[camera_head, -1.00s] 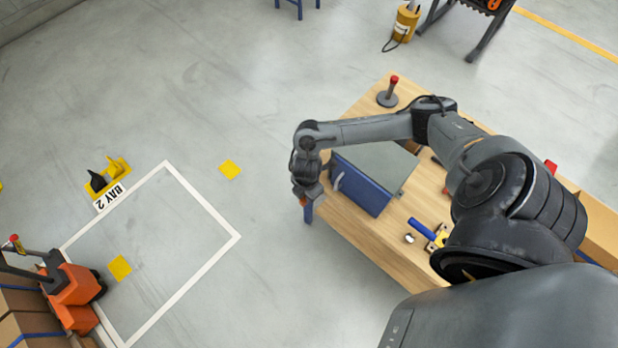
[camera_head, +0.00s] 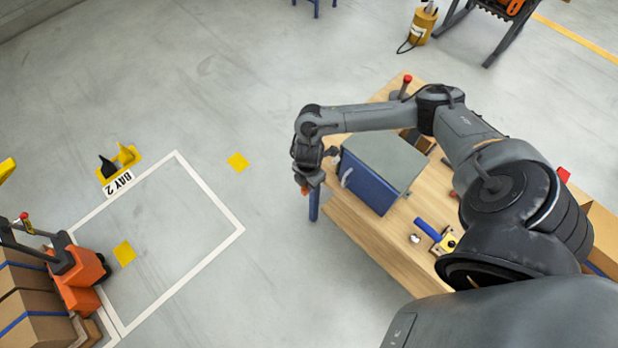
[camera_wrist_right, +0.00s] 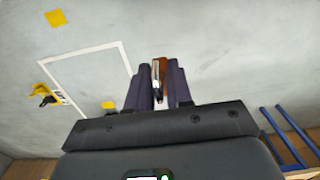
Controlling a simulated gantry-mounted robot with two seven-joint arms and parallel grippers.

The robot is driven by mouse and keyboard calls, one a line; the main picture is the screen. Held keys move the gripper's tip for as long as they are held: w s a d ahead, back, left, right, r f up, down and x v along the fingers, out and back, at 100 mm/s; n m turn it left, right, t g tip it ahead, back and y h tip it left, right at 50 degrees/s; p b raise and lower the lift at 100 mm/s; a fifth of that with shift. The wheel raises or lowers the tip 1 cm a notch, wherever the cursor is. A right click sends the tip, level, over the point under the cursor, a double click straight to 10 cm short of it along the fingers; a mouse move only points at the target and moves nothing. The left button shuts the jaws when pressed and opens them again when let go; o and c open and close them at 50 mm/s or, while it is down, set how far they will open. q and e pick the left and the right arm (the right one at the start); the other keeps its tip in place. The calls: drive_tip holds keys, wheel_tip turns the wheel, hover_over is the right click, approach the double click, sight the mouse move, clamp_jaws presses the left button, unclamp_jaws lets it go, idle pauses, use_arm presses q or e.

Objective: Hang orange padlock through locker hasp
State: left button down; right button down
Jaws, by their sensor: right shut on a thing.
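The blue locker (camera_head: 368,190) with a grey top stands on the wooden workbench, near its left edge. A pale curved fitting on its front face (camera_head: 346,177) looks like the hasp; it is too small to tell its shape. My right gripper (camera_head: 304,182) is shut on the orange padlock (camera_head: 304,191), in the air just left of the bench edge and apart from the locker. In the right wrist view the padlock (camera_wrist_right: 160,66) sits between the two dark fingers, mostly hidden, with a bit of bright metal showing. My left gripper is not in view.
On the workbench (camera_head: 375,245) lie a blue-handled tool (camera_head: 428,229) by a yellow block (camera_head: 447,241) and a small metal piece (camera_head: 415,238). A red-knobbed post (camera_head: 405,85) stands at the back. Open floor lies to the left.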

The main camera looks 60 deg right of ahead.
drive_tip(key=s+d, duration=0.2)
drive_tip(key=d, duration=0.7)
drive_tip(key=shift+s+d, duration=0.15)
drive_tip(key=shift+d, duration=0.25)
idle(0.4)
drive_tip(key=shift+f+p, duration=0.3)
drive_tip(key=shift+p, duration=0.25)
idle(1.2)
drive_tip(key=shift+f+b, duration=0.65)
drive_tip(key=shift+f, duration=0.65)
idle(1.2)
drive_tip(key=c, duration=0.9)
unclamp_jaws()
drive_tip(key=shift+c, duration=0.2)
wheel_tip(320, 180, up, 11)
drive_tip(key=shift+f, duration=0.1)
